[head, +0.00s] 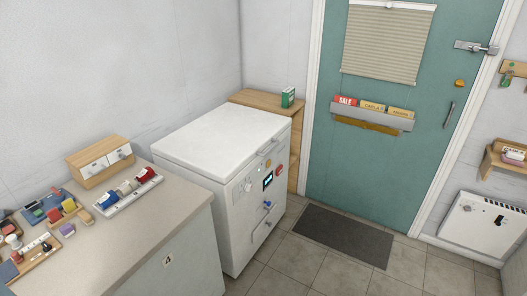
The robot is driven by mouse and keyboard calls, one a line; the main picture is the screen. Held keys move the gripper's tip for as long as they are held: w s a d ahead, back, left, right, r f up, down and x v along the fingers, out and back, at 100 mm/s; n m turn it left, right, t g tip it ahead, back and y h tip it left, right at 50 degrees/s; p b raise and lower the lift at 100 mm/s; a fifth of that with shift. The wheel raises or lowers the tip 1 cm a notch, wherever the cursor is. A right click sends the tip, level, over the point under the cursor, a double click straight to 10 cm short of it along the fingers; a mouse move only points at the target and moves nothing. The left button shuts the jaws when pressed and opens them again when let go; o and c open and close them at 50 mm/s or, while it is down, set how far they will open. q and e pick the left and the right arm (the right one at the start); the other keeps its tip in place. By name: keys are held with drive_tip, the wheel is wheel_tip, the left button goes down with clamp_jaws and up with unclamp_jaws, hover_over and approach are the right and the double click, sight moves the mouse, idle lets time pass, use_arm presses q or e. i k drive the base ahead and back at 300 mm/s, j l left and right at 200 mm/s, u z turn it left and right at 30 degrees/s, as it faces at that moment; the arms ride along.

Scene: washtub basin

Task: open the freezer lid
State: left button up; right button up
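The white chest freezer (250,192) stands against the back wall, left of the door, in the head view. Its white lid (222,138) lies flat and looks shut on top. A handle (268,147) is on the front at the lid's edge. The front carries several small magnets or stickers, a blue knob and a lower handle. Neither of my grippers shows in the head view.
A counter (155,215) with a small drawer box (100,161) and several small items adjoins the freezer's left. Tiled floor (297,258) is free in front; a dark mat (344,236) lies by the teal door (400,160).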

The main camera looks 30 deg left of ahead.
sight(218, 144)
drive_tip(key=u, duration=0.6)
drive_tip(key=i+l+u, duration=0.1)
drive_tip(key=u, duration=0.35)
drive_tip(key=i+l+u, duration=0.15)
drive_tip(key=i+u, duration=0.25)
drive_tip(key=l+u, duration=0.2)
drive_tip(key=u, duration=0.25)
drive_tip(key=i+l+u, duration=0.1)
drive_tip(key=l, duration=0.25)
drive_tip(key=i+l+u, duration=0.25)
drive_tip(key=i+l, duration=0.15)
drive_tip(key=l, duration=0.3)
drive_tip(key=i+l, duration=0.55)
drive_tip(key=i, duration=0.15)
